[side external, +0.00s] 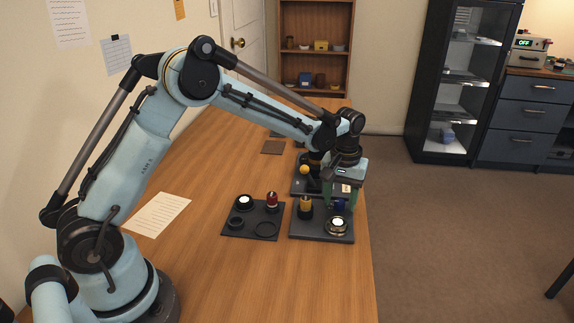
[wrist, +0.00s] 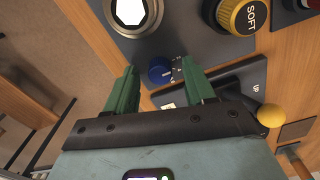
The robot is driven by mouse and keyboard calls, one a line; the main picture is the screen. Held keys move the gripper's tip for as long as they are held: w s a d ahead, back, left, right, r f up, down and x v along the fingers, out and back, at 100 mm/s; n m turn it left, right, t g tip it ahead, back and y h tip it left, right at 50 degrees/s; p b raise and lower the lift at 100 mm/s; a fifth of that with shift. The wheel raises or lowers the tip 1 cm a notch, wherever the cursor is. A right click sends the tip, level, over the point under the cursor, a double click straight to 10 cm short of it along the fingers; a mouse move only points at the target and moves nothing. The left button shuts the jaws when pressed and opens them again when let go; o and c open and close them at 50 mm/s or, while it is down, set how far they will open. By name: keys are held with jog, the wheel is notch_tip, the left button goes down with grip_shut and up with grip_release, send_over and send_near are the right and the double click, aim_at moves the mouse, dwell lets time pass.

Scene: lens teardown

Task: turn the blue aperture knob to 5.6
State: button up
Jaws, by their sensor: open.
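The blue aperture knob (wrist: 159,73) sits on a dark plate (wrist: 195,45), with small pale marks beside it that are too small to read. In the side external view the knob (side external: 340,204) is partly hidden by my gripper. My gripper (wrist: 158,67) is open, with its two green fingers on either side of the knob in the wrist view. The fingers look apart from the knob, though their height over it is hard to judge. In the side external view my gripper (side external: 341,198) points down over the plate (side external: 320,233).
A yellow ball-topped lever (wrist: 271,115) stands close by my gripper. A second tray (side external: 250,232) with several round parts lies left. The table's right edge is close.

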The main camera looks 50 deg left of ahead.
jog(key=shift+c, duration=0.3)
grip_shut()
jog(key=shift+m, duration=0.3)
jog(key=m, duration=1.1)
jog(key=shift+m, duration=2.1)
